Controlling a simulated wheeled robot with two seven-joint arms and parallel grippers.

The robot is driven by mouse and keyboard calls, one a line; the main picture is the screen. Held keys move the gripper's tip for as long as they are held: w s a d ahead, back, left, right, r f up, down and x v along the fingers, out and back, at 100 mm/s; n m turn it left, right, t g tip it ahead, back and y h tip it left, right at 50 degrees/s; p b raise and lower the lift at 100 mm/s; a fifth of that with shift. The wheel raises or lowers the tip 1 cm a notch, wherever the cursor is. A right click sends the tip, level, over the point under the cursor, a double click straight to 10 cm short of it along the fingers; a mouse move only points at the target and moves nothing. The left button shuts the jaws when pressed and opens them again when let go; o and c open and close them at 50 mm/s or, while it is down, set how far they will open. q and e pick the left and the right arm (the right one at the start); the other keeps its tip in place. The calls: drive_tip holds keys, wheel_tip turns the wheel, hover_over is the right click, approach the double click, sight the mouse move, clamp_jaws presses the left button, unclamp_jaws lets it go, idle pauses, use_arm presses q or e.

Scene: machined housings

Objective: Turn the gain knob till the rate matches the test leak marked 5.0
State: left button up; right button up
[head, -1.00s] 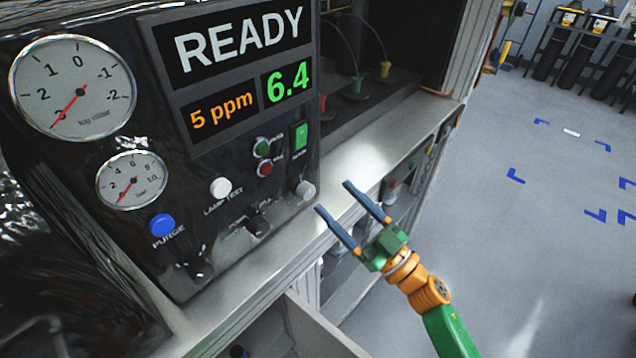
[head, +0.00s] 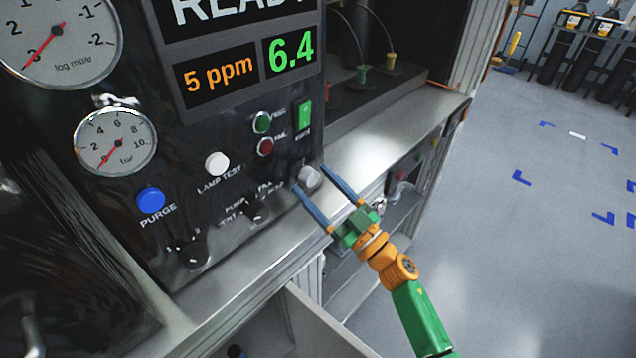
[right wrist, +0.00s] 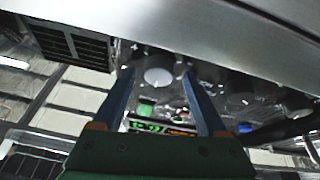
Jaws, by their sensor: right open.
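A dark panel carries a green readout (head: 290,50) showing 6.4 and an orange one (head: 219,77) showing 5 ppm. A light grey knob (head: 309,177) sits at the panel's lower right; its label is not readable, so I cannot tell if it is the gain knob. My right gripper (head: 309,177) is open, its two blue fingers on either side of this knob. In the right wrist view a round grey knob (right wrist: 159,76) shows between the fingertips; contact cannot be told. Test leaks with red, green and yellow bases (head: 362,72) stand in the recess; their markings are not legible. My left gripper is not seen.
Black knobs (head: 256,210), a blue PURGE button (head: 150,200), a white LAMP TEST button (head: 217,164) and a green switch (head: 304,115) are close by on the panel. A metal ledge (head: 375,150) runs to the right. The floor at right is open.

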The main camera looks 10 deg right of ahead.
drive_tip(key=shift+d, duration=0.1)
clamp_jaws()
drive_tip(key=shift+f, duration=0.1)
drive_tip(key=shift+n, duration=0.3)
drive_tip(key=n+g+y, duration=0.1)
drive_tip(key=n, duration=0.1)
drive_tip(key=n+y+b, duration=0.1)
drive_tip(key=n, duration=0.1)
drive_tip(key=shift+d+f+g, duration=0.1)
drive_tip(key=shift+g, duration=0.3)
drive_tip(key=n+g, duration=0.1)
drive_tip(key=n, duration=0.1)
drive_tip(key=n+g+y+b, duration=0.1)
drive_tip(key=n, duration=0.2)
drive_tip(key=shift+w+d+b, duration=0.1)
drive_tip(key=shift+b, duration=0.2)
drive_tip(key=n+g, duration=0.1)
drive_tip(key=n, duration=0.1)
drive_tip(key=n+g+y, duration=0.1)
drive_tip(key=n, duration=0.1)
drive_tip(key=shift+d+r+n+b, duration=0.1)
drive_tip(key=shift+r+n+b, duration=0.1)
drive_tip(key=shift+n+b, duration=0.1)
drive_tip(key=shift+w+r+n+g, duration=0.1)
drive_tip(key=shift+n+g, duration=0.4)
drive_tip(key=shift+n, duration=1.2)
